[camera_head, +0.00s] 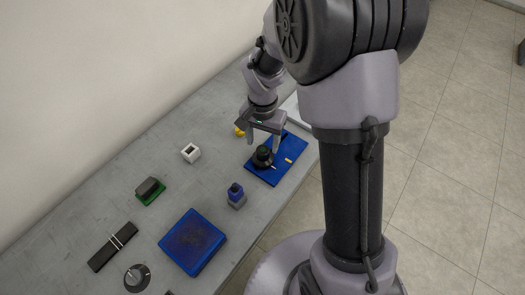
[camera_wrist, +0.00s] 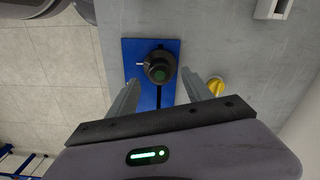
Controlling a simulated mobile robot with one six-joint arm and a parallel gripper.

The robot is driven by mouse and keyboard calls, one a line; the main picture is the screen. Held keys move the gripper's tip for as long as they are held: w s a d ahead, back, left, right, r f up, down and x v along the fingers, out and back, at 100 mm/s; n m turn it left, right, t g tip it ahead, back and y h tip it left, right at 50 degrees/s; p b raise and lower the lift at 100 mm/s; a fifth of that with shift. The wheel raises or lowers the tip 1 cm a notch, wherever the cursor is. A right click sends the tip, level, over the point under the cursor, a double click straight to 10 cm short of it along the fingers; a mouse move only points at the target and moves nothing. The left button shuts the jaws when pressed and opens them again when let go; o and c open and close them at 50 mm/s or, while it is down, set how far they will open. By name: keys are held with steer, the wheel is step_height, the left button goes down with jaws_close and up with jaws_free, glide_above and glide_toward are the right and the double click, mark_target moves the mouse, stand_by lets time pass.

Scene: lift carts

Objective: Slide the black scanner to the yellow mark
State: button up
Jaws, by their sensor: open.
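The black scanner (camera_head: 262,157) is a round, knob-like piece standing on a blue plate (camera_head: 290,145). It also shows in the wrist view (camera_wrist: 159,66), with a green disc on top and a short pale pin at its side. A dark slot runs along the plate from it in the wrist view. The yellow mark (camera_head: 288,160) is a small bar on the plate, apart from the scanner, to its right in the head view. I cannot make the mark out in the wrist view. My gripper (camera_head: 262,143) is open and empty, its fingers spread just above and behind the scanner.
A yellow knob (camera_head: 239,131) stands close to my gripper, beside the plate. A white box (camera_head: 190,152), a blue-topped block (camera_head: 236,188), a dark block on a green base (camera_head: 149,187) and a blue tray (camera_head: 193,242) stand farther along the grey bench. A wall runs behind.

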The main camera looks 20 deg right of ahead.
mark_target(263, 149)
step_height(263, 149, down, 5)
steer(key=shift+b, duration=0.55)
steer(key=shift+c, duration=0.5)
jaws_close()
